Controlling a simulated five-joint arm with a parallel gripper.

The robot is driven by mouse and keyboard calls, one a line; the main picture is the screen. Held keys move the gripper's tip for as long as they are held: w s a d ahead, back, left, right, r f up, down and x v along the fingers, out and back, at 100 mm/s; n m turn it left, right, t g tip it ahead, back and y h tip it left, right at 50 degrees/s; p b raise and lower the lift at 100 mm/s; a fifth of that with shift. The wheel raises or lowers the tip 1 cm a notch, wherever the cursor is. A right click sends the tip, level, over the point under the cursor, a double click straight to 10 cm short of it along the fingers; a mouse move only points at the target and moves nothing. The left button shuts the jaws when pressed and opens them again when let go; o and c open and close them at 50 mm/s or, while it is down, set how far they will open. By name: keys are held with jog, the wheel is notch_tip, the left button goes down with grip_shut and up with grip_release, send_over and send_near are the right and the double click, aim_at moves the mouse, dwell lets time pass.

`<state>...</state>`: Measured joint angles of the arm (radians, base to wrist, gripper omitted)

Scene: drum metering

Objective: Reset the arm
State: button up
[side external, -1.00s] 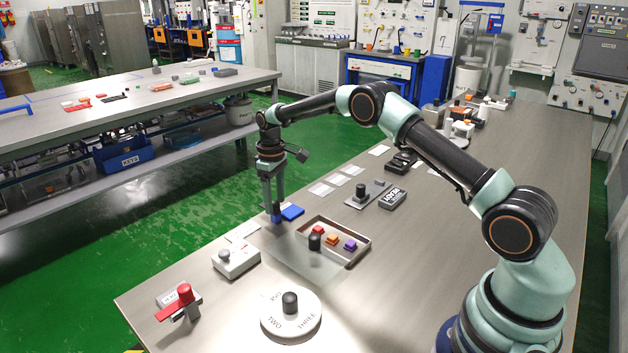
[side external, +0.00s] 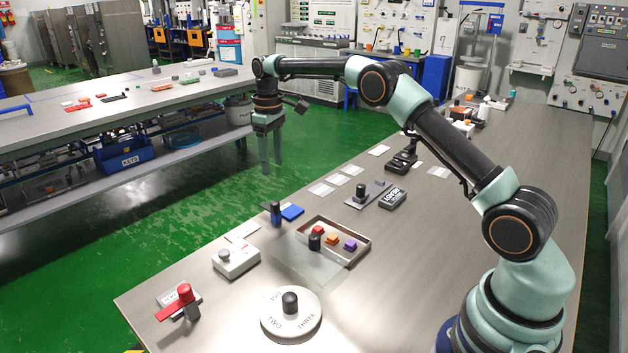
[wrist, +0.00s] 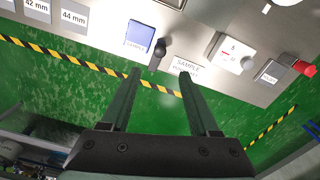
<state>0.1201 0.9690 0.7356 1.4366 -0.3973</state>
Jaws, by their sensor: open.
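My gripper (side external: 270,152) is open and empty, its two fingers pointing down. In the side external view it hangs in the air past the far left edge of the bench, over the green floor. In the wrist view its fingers (wrist: 158,82) are spread apart with nothing between them. A blue pad (side external: 292,212) lies on the bench with a small dark upright peg (side external: 276,213) beside it. Both also show in the wrist view, the blue pad (wrist: 140,33) and the dark peg (wrist: 157,50), beyond my fingertips.
A tray (side external: 366,247) holds red, orange and purple blocks. A white dial with a black knob (side external: 290,303), a white box with a grey button (side external: 237,261) and a red lever (side external: 180,297) stand nearer. Another bench (side external: 140,95) stands behind on the left.

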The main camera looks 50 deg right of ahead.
jog(key=s+a+r+m+t, duration=0.2)
jog(key=s+a+r+t, duration=0.15)
jog(key=s+r, duration=0.9)
jog(key=s+a+f+t, duration=0.1)
jog(key=s, duration=0.6)
jog(key=s+a+f+m+t, duration=0.1)
jog(key=s+a+f, duration=0.1)
jog(key=s, duration=0.6)
jog(key=shift+s+a+f, duration=0.15)
jog(key=shift+s+f, duration=0.1)
